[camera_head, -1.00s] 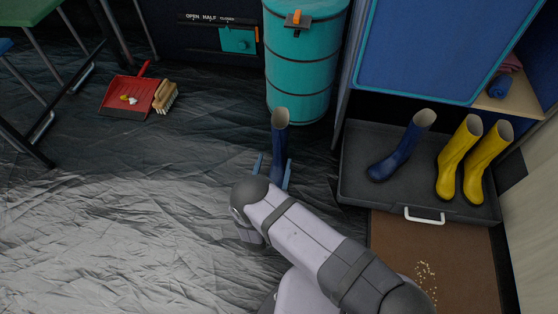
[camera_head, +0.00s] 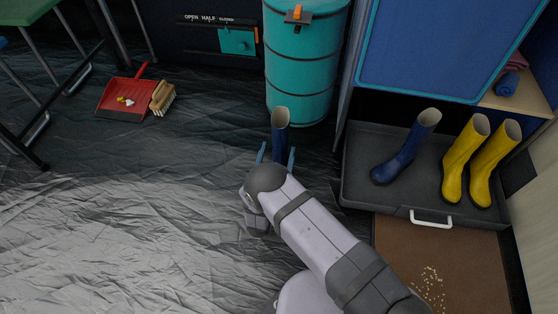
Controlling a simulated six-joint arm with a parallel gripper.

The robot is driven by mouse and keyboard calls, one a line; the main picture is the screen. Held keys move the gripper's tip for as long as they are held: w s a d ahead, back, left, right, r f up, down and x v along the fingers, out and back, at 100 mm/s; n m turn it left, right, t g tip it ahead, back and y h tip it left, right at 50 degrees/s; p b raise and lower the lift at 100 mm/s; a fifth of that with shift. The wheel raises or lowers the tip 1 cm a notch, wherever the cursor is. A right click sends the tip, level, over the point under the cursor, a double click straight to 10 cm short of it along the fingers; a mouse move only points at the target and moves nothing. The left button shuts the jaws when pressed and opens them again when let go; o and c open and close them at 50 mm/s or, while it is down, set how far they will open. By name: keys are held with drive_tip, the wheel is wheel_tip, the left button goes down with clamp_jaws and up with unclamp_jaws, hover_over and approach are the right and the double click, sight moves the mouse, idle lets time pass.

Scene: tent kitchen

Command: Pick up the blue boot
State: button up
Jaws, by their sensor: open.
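A blue boot (camera_head: 280,132) stands on the dark floor sheet in front of the teal barrel, with its pale opening up. My gripper (camera_head: 276,152) is open, with one blue finger on each side of this boot's shaft. My arm hides the lower part of the boot, so I cannot tell whether the fingers touch it. A second blue boot (camera_head: 406,150) stands in the dark boot tray (camera_head: 377,201) at the right.
Two yellow boots (camera_head: 461,158) share the tray, which has a white handle (camera_head: 430,219). A teal barrel (camera_head: 300,70) stands just behind the floor boot. A red dustpan (camera_head: 121,101) and a brush (camera_head: 163,98) lie at the left. The floor at left front is clear.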

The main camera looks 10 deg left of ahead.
sight(277, 130)
drive_tip(key=shift+w, duration=0.85)
drive_tip(key=c, duration=1.4)
drive_tip(key=shift+r, duration=0.15)
clamp_jaws()
wheel_tip(277, 130, up, 10)
drive_tip(key=p, duration=0.6)
drive_tip(key=shift+r, duration=0.1)
